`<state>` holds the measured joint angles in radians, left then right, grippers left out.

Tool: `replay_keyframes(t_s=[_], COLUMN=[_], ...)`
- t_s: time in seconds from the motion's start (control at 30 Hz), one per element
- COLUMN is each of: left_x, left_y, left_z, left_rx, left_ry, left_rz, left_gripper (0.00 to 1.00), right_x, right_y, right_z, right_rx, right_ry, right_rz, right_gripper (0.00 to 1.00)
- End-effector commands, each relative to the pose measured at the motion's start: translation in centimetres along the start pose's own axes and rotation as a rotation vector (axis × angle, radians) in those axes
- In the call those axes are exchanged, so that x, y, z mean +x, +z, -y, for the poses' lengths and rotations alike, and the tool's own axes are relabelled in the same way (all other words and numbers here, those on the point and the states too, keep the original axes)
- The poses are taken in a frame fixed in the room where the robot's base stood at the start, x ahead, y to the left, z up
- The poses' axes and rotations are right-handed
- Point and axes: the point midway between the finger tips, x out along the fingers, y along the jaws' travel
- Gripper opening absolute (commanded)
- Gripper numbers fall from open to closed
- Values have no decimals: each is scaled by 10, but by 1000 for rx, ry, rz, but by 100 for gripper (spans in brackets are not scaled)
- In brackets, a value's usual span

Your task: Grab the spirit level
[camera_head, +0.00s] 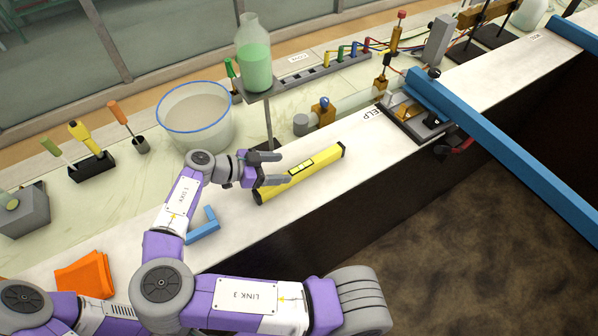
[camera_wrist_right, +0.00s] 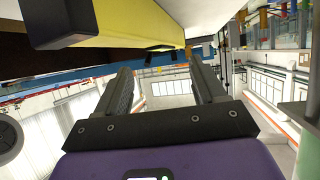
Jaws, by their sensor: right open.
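The spirit level (camera_head: 322,163) is a yellow bar with dark ends, lying at a slant on the white ledge. My right gripper (camera_head: 272,169) is open at the level's near-left end, with one finger appearing to overlap the level's body. In the right wrist view, the level (camera_wrist_right: 110,22) crosses the top of the picture beyond the open fingers (camera_wrist_right: 160,80). Nothing shows between the fingers there, and I cannot tell whether they touch the level. My left gripper is not in view.
A bottle of green liquid (camera_head: 254,62) stands on a small raised stand behind the gripper, next to a tub (camera_head: 195,118). A blue bracket (camera_head: 204,226) and an orange cloth (camera_head: 84,276) lie on the ledge. A blue rail (camera_head: 500,145) crosses the dark flume at right.

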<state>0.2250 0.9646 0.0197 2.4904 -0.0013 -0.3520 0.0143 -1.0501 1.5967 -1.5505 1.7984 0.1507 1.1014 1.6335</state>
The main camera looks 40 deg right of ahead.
Motion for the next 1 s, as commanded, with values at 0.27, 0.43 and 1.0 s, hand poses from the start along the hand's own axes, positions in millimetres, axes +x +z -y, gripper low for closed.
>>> replay_keyframes(t_s=[0.27,0.43,1.0], left_x=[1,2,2], left_y=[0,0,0], left_z=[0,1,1], left_rx=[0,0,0], left_ry=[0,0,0], left_rz=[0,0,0], left_gripper=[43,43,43], right_x=[39,57,59], right_y=[6,6,6], right_z=[2,2,3], right_rx=[0,0,-1], right_ry=[5,2,0], right_rz=[-1,0,1], right_gripper=[70,70,24])
